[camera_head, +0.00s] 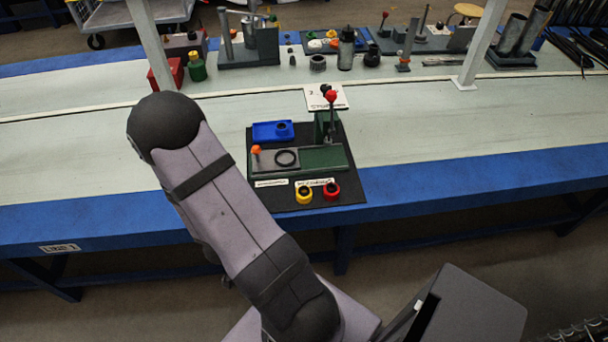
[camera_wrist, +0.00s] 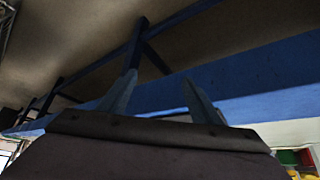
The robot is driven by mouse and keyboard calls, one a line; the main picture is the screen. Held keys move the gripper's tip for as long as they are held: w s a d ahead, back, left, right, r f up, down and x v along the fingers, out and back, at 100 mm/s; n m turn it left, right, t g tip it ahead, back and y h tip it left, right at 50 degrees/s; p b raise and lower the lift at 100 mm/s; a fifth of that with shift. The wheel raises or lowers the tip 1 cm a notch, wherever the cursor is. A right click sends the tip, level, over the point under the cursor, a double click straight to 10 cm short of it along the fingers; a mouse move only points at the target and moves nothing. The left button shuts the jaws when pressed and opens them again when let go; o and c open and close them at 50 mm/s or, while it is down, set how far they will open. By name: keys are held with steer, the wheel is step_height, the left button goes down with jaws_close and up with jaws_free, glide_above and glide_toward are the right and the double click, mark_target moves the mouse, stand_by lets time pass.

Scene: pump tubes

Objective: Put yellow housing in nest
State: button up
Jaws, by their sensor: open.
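The yellow housing (camera_head: 304,194) is a small round part with a dark centre. It sits at the front of a black mat (camera_head: 348,192) on the bench. Behind it, a green and grey fixture (camera_head: 322,157) has a dark ring (camera_head: 286,158) that looks like the nest. My gripper (camera_wrist: 160,97) is open and empty in the wrist view, its two fingers apart near the bench's blue edge. In the head view my gripper is hidden behind my arm. A blurred yellow patch (camera_wrist: 294,174) at the wrist view's lower right corner may be the housing.
A red housing (camera_head: 331,190) sits right of the yellow one. A blue tray (camera_head: 272,131) lies behind the fixture. A press with a red-knobbed lever (camera_head: 331,97) stands at the fixture's right. An orange knob (camera_head: 256,149) rises at its left. The bench beside the mat is clear.

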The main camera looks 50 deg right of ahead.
steer(key=s+d+r+m+g+h+p, duration=0.1)
steer(key=s+d+r+h+p, duration=0.25)
steer(key=d+r, duration=0.2)
steer(key=n+t+h+b, duration=0.1)
steer(key=t+h, duration=0.1)
steer(key=h, duration=0.2)
glide_toward(301, 195)
steer(key=d, duration=0.2)
steer(key=shift+y, duration=0.25)
steer(key=shift+f+p+x, duration=0.1)
steer(key=shift+p+x, duration=0.05)
steer(key=shift+x, duration=1.8)
steer(key=shift+f+p+x, duration=0.15)
steer(key=shift+x, duration=1.8)
steer(key=shift+a, duration=0.1)
steer(key=shift+r, duration=0.1)
steer(key=c, duration=1.2)
